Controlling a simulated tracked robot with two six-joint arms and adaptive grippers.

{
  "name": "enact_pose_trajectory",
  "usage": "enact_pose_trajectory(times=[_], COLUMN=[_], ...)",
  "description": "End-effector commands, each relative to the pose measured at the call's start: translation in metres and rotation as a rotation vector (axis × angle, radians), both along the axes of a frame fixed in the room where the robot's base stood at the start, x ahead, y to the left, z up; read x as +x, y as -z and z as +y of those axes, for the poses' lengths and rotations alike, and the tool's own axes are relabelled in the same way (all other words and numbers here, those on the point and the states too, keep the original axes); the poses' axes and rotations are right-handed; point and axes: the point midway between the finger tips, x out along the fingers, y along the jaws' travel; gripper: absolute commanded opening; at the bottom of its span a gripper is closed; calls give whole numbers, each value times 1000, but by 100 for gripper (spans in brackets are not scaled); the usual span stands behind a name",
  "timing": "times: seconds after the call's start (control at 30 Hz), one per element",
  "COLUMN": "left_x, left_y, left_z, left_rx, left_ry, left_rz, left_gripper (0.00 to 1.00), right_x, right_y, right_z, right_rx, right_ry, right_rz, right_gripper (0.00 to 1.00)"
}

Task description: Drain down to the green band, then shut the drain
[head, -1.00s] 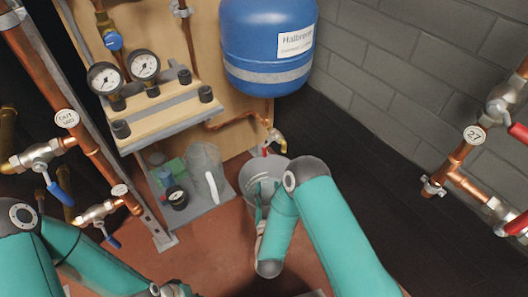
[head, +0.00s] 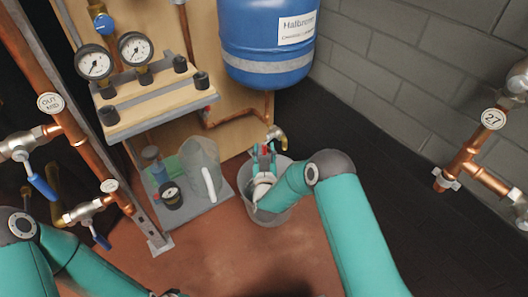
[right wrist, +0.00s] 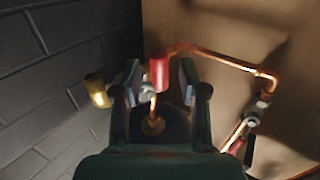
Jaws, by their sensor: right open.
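The drain tap (head: 279,136) has a brass spout and sits on the copper pipe below the blue vessel (head: 268,40). My right gripper (head: 263,149) is open at the tap. In the right wrist view the red handle (right wrist: 159,74) stands between the two spread fingers, with the brass spout (right wrist: 98,92) to their left. I cannot tell whether a finger touches the handle. Two round pressure gauges, left (head: 94,63) and right (head: 135,47), have white dials; no green band can be made out at this size. My left gripper is out of view.
A grey bucket (head: 268,215) stands on the floor under the tap, partly behind my right arm. A grey tray (head: 221,191) with a clear jug (head: 201,165) and a small gauge (head: 171,195) is left of it. Copper pipes with valves flank both sides.

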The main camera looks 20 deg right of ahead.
Motion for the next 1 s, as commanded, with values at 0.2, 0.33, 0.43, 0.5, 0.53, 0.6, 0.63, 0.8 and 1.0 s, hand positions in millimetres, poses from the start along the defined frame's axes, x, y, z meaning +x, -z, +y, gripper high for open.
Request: enact_pose_trajectory(times=[0.2, 0.33, 0.43, 0.5, 0.53, 0.6, 0.63, 0.8, 1.0], left_x=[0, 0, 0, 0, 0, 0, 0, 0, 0], left_y=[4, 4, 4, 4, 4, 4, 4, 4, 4], left_z=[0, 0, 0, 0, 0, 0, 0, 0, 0], left_rx=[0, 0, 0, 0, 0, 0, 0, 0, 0], left_ry=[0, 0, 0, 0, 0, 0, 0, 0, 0], left_rz=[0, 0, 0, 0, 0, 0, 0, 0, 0], left_gripper=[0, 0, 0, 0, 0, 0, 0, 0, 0], right_x=[10, 10, 10, 10, 10, 10, 10, 10, 13], right_y=[0, -1, -1, -1, 0, 0, 0, 0, 2], right_z=[-1, -1, -1, -1, -1, -1, -1, -1, 0], right_rx=[0, 0, 0, 0, 0, 0, 0, 0, 24], right_ry=[-2, -2, -2, -2, -2, -2, -1, -2, 1], right_rz=[0, 0, 0, 0, 1, 1, 1, 1, -69], right_gripper=[42, 42, 41, 29, 24, 12, 7, 0, 0])
